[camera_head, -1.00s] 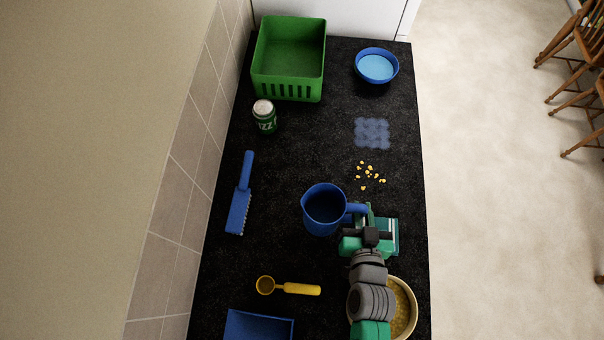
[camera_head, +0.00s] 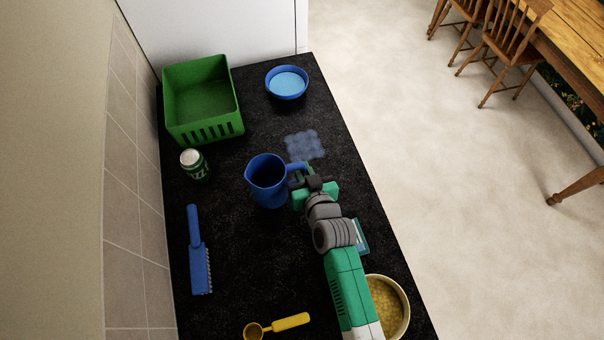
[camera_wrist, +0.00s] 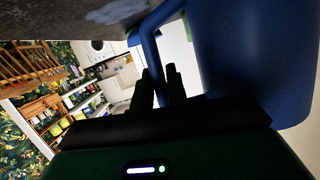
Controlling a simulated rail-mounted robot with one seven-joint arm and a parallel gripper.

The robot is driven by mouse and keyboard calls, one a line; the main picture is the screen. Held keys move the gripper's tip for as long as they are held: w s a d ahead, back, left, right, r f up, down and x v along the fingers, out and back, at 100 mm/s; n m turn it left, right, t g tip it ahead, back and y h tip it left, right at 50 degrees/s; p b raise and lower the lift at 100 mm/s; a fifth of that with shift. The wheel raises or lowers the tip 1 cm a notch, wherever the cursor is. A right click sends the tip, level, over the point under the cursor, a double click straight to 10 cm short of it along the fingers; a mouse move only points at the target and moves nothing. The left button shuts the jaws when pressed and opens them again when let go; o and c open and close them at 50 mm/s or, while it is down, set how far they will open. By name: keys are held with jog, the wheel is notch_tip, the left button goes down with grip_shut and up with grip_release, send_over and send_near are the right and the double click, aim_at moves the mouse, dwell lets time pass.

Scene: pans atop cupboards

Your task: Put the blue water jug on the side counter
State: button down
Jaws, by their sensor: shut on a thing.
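The blue water jug (camera_head: 267,182) is upright over the black counter (camera_head: 250,250) in the head view, its handle toward the right. My gripper (camera_head: 304,174) is shut on the jug's handle from the right side. In the wrist view the jug (camera_wrist: 255,60) fills the upper right, with its handle at the fingers (camera_wrist: 160,88). I cannot tell how far the jug's base is above the counter.
A green basket (camera_head: 235,125), a can (camera_head: 194,164) and a blue bowl (camera_head: 287,82) stand at the far end. A blue brush (camera_head: 199,250) lies left, a yellow scoop (camera_head: 280,325) near the front. A bowl of yellow food (camera_head: 385,303) is beside my arm. A wet patch (camera_head: 305,145) lies behind the jug.

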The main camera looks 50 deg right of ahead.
jog(key=shift+w+d, duration=0.3)
jog(key=shift+w, duration=0.05)
notch_tip(320, 180, down, 4)
jog(key=b, duration=0.3)
jog(key=shift+s+r, duration=0.1)
jog(key=shift+r, duration=0.2)
jog(key=shift+f, duration=0.15)
jog(key=c, duration=1.8)
grip_release()
jog(key=shift+f, duration=0.1)
jog(key=o, duration=0.4)
